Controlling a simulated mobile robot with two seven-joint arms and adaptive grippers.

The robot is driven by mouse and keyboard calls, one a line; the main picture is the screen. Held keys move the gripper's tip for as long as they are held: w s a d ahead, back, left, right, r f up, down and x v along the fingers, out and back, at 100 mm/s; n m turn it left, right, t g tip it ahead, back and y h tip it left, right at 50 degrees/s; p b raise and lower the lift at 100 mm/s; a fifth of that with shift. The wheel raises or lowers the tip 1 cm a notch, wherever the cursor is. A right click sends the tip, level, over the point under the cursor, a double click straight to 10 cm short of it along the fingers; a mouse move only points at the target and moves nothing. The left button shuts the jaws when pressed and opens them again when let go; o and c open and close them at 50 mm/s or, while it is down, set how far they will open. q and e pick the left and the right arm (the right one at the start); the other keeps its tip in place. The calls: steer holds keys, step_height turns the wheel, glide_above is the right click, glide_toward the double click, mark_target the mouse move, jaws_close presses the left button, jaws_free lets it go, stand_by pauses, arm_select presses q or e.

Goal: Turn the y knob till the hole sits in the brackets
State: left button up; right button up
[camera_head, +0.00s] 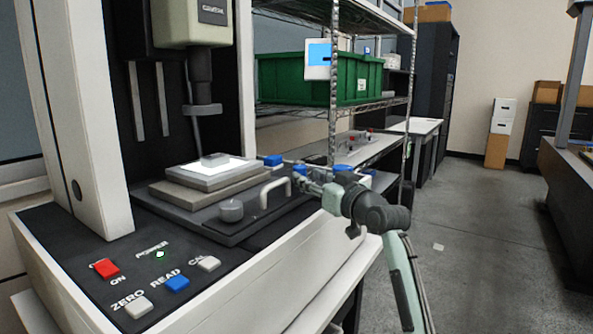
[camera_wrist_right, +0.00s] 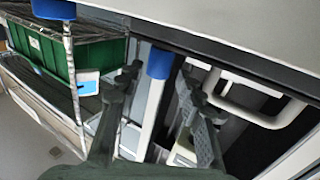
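The measuring machine (camera_head: 225,235) has a stage with a bright lit plate (camera_head: 213,167) under its lens. A blue knob (camera_head: 272,160) sits at the stage's back right edge, and more blue shows by my right gripper (camera_head: 300,174). I cannot tell which one is the y knob. In the right wrist view, a blue-capped rod (camera_wrist_right: 159,63) stands between the fingers of my right gripper (camera_wrist_right: 159,80). The fingers are apart, with gaps visible on both sides of it. Another blue knob (camera_wrist_right: 54,9) shows at the top left. The hole and brackets are not discernible. My left gripper is out of view.
A pale handle (camera_head: 275,190) and a grey round knob (camera_head: 231,210) stand at the stage's front. A small screen (camera_head: 318,55) hangs before a green crate (camera_head: 290,80) on the wire rack. Panel buttons, including a blue one (camera_head: 177,283), lie at front left. Floor at right is open.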

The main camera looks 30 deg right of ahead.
mark_target(300, 172)
steer(key=w, duration=0.5)
steer(key=shift+w+d, duration=0.15)
steer(key=shift+d, duration=0.05)
steer(key=shift+f, duration=0.1)
jaws_close()
